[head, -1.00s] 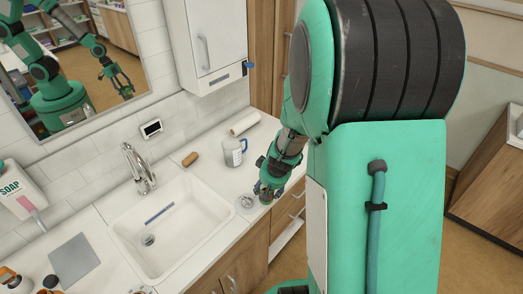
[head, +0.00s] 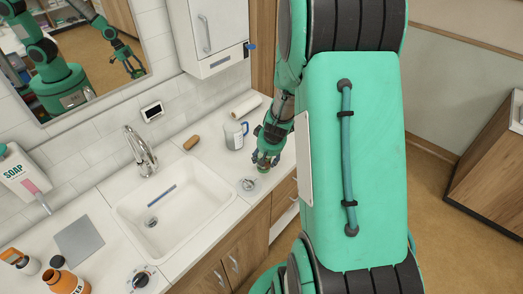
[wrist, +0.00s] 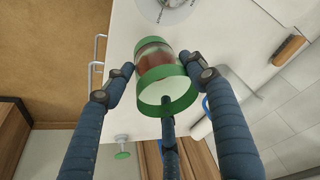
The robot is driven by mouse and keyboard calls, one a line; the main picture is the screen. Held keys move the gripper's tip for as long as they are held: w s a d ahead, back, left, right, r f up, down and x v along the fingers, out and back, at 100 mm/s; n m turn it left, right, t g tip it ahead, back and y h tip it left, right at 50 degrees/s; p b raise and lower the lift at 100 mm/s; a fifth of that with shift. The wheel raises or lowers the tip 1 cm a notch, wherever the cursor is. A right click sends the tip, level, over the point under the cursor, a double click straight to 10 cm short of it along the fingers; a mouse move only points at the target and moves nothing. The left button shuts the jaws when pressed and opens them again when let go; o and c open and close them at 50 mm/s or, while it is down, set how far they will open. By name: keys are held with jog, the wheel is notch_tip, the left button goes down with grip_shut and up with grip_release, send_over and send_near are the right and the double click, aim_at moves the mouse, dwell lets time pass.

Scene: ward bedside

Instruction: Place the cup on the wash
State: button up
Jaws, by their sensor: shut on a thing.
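The cup (wrist: 155,65) has green ends and a reddish-brown, partly see-through band. In the wrist view it sits between the fingers of my gripper (wrist: 160,85), which is shut on it. In the head view my gripper (head: 268,145) is at the right end of the white washstand counter (head: 212,160), with the cup's green end (head: 264,166) just below it. I cannot tell whether the cup touches the counter or hangs just above it. The white sink basin (head: 190,222) is to the left of my gripper.
A white jug (head: 234,136) with a blue handle stands just left of my gripper. A round clear or grey item (head: 248,184) lies in front. A brown brush (head: 191,142) and a paper roll (head: 246,106) lie behind. An orange bottle (head: 66,281) stands front left.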

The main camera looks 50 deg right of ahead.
jog(key=w+d, duration=0.5)
jog(key=w, duration=0.1)
jog(key=shift+w+f, duration=0.2)
jog(key=shift+f, duration=0.2)
jog(key=shift+f, duration=0.1)
jog(key=shift+f, duration=1.65)
jog(key=shift+f, duration=0.15)
jog(key=o, duration=1.3)
jog(key=shift+c, duration=0.2)
